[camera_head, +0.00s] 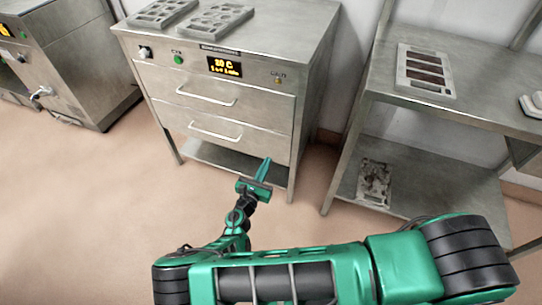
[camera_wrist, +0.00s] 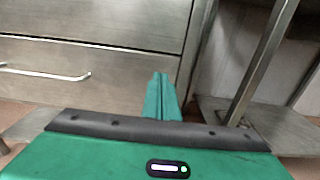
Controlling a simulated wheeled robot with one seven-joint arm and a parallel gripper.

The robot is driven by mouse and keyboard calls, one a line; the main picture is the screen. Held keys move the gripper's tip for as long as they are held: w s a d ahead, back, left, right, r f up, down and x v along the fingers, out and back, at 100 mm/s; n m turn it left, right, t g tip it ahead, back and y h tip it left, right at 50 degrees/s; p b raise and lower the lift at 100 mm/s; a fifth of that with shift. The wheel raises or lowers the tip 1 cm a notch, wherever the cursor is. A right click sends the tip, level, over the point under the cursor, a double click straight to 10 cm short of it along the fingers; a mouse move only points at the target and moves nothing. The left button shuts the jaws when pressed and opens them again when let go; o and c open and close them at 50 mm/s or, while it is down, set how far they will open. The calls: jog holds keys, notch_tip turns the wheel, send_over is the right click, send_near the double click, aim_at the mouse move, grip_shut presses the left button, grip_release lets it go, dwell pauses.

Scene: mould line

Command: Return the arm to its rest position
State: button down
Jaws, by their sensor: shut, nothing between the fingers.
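My gripper (camera_head: 264,168) is at the end of my green arm, which reaches across the lower part of the head view. The gripper is in front of the lower right part of the steel drawer cabinet (camera_head: 270,115). Its two green fingers are together with nothing between them. In the wrist view the shut fingers (camera_wrist: 161,85) point toward the cabinet front (camera_wrist: 120,85), near its right edge. I cannot tell the exact gap between the fingertips and the cabinet.
Two grey mould trays (camera_head: 214,22) lie on the cabinet top. To the right stands a steel table (camera_head: 480,110) with a tray of dark bars (camera_head: 425,70) and a lower shelf holding a patterned plate (camera_head: 374,183). Another machine (camera_head: 75,60) stands at left. Floor (camera_head: 80,200) is clear at left.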

jog(key=shift+s+a, duration=0.3)
jog(key=shift+s, duration=0.35)
jog(key=shift+d, duration=0.1)
jog(key=s+d+r+m+g+h, duration=0.1)
jog(key=s+d+r+m+g, duration=0.1)
jog(key=d+r+m+g, duration=1.05)
jog(key=s+d+r+m+g, duration=0.1)
jog(key=d+r+m+g, duration=0.4)
jog(key=d+r+m, duration=0.85)
jog(key=s+d+r+m+g+y, duration=0.1)
jog(key=s+d+r+m+y, duration=0.55)
jog(key=s+d, duration=0.7)
jog(key=s+r+m+t+y, duration=0.2)
jog(key=s+r+m, duration=0.3)
jog(key=s, duration=1)
notch_tip(320, 180, up, 3)
jog(key=shift+a, duration=0.2)
jog(key=shift+s, duration=0.1)
